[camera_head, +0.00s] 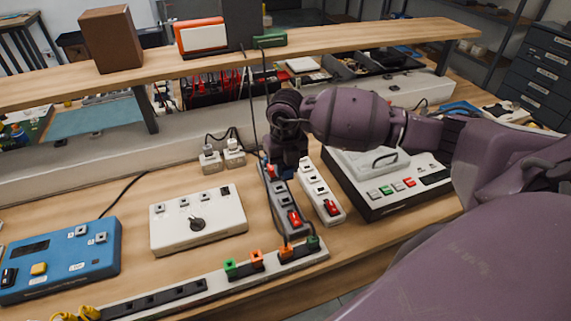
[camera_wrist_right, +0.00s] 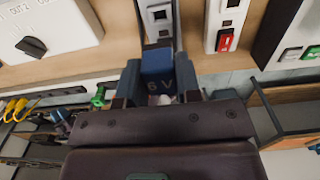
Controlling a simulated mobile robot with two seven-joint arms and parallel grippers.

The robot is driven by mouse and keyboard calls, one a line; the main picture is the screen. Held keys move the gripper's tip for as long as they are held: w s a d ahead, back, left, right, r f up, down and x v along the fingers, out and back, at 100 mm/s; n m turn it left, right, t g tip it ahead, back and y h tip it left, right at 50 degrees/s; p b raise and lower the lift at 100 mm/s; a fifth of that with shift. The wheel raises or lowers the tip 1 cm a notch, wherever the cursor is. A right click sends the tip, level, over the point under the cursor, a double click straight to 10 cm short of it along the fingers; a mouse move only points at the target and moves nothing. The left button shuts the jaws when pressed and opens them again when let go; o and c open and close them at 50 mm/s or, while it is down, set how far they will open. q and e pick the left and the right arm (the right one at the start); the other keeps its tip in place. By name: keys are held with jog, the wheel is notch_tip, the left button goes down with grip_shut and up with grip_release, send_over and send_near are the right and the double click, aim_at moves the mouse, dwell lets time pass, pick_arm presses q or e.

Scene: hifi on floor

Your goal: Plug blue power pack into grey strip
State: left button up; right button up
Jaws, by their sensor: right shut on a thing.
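My right gripper (camera_head: 289,158) comes in from the right and points down over the far end of the grey strip (camera_head: 284,206). The right wrist view shows its two fingers (camera_wrist_right: 158,82) shut on the blue power pack (camera_wrist_right: 157,70), which has pale lettering on its face. The pack is between the fingers, in line with the grey strip (camera_wrist_right: 158,18). Its plug side is hidden, so I cannot tell whether it touches a socket. The grey strip has a red switch at its near end. My left gripper is not in view.
A white strip (camera_head: 318,190) with a red switch lies close to the right. White plugs (camera_head: 221,155) stand behind left. A white box with a knob (camera_head: 197,221) is at left, and a long strip with coloured plugs (camera_head: 217,280) in front. A raised shelf (camera_head: 240,52) runs behind.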

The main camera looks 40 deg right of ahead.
aim_at(286, 179)
notch_tip(286, 179, down, 2)
jog(key=shift+f+b, duration=0.1)
jog(key=shift+b, duration=0.45)
jog(key=shift+f+b, duration=0.8)
jog(key=shift+f, duration=0.45)
jog(key=shift+f+b, duration=0.6)
jog(key=shift+f, duration=0.35)
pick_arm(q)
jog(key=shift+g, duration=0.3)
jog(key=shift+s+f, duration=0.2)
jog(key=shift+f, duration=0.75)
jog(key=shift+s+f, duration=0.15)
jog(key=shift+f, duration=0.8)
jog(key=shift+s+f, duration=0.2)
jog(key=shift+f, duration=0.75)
pick_arm(e)
jog(key=shift+f, duration=0.4)
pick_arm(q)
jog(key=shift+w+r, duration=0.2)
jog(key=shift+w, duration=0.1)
pick_arm(e)
jog(key=shift+w, duration=0.1)
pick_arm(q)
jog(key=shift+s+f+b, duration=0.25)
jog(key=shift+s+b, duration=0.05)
pick_arm(e)
jog(key=shift+f, duration=0.15)
